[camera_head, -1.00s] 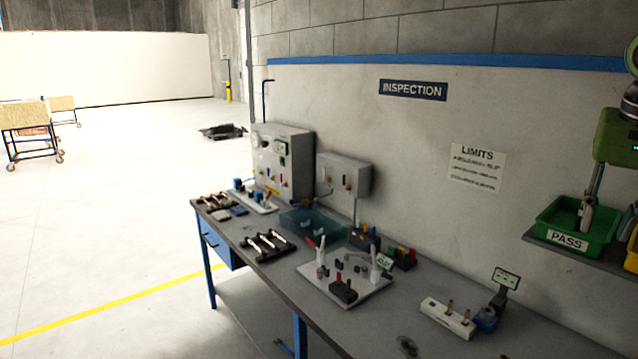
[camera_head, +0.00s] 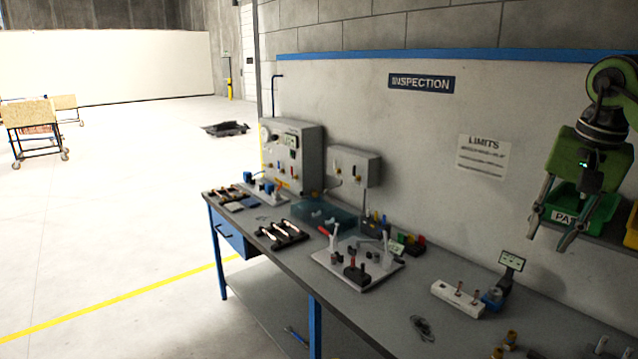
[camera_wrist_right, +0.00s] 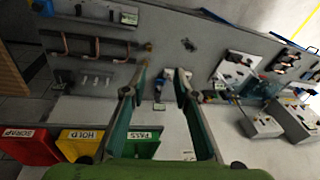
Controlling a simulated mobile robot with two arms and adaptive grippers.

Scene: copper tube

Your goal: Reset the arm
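My right gripper (camera_head: 548,240) hangs at the right of the head view, in front of the green PASS bin, with its green arm above it. Its two fingers are spread apart with nothing between them. In the right wrist view the open fingers (camera_wrist_right: 161,82) reach over the bench and wall, also with nothing held. My left gripper is not in the head view.
The grey workbench (camera_head: 395,318) carries a white fixture plate (camera_head: 330,262), a white block with copper pins (camera_head: 458,298) and a rack of tubes (camera_head: 283,236). In the wrist view, red SCRAP (camera_wrist_right: 30,148), yellow HOLD (camera_wrist_right: 84,145) and green PASS (camera_wrist_right: 140,148) bins stand below.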

